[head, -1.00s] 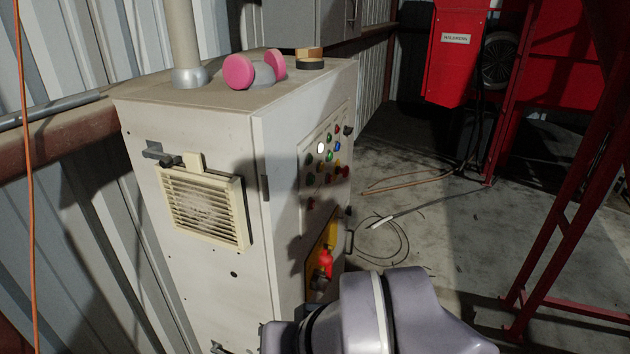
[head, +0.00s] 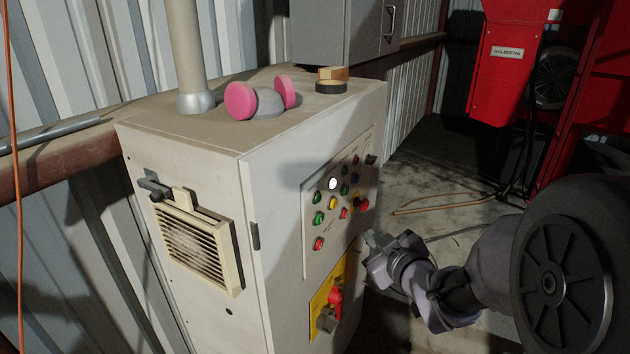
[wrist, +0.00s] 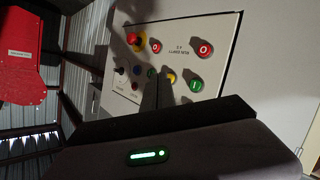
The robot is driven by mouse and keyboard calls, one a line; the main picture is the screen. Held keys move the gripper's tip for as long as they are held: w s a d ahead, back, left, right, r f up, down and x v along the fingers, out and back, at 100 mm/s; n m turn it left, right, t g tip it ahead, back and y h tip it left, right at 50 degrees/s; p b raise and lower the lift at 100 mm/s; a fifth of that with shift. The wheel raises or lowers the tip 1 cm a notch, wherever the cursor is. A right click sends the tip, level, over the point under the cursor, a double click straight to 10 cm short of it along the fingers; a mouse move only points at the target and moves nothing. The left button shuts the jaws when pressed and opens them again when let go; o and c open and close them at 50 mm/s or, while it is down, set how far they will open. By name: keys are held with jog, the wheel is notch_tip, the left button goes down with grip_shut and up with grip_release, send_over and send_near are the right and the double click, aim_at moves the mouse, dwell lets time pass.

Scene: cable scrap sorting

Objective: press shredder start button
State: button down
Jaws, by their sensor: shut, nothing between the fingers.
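The pale control cabinet's button panel (head: 310,260) carries several green, red, yellow and blue buttons and one bright white one (head: 332,183). I cannot read which is the shredder start. My gripper (head: 372,240) is shut and empty, just right of the panel's lower right edge. Contact cannot be told.
A red switch on a yellow plate (head: 320,300) sits below the panel. Pink-and-grey ear defenders (head: 262,100) and tape rolls (head: 331,86) lie on the cabinet top. A red emergency knob (wrist: 134,39) is near the fingers. A red machine (head: 505,60) stands behind, right.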

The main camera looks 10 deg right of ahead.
aim_at(319, 219)
jog(key=w+a+b, duration=0.1)
jog(key=w+a, duration=0.4)
jog(key=a, duration=0.2)
jog(key=shift+w+n+y, duration=0.3)
jog(key=shift+w+n, duration=0.05)
jog(key=shift+n, duration=0.05)
dwell(0.3)
jog(key=shift+a+f, duration=0.1)
jog(key=shift+f, duration=0.05)
dwell(1.7)
jog(key=shift+w+a+b, duration=0.25)
jog(key=shift+a+b, duration=0.05)
jog(key=shift+b, duration=0.25)
jog(key=shift+w+a+b, duration=0.25)
jog(key=shift+a+b, duration=0.05)
jog(key=shift+a, duration=0.05)
dwell(0.6)
jog(key=shift+s+d, duration=0.5)
jog(key=shift+d, duration=0.15)
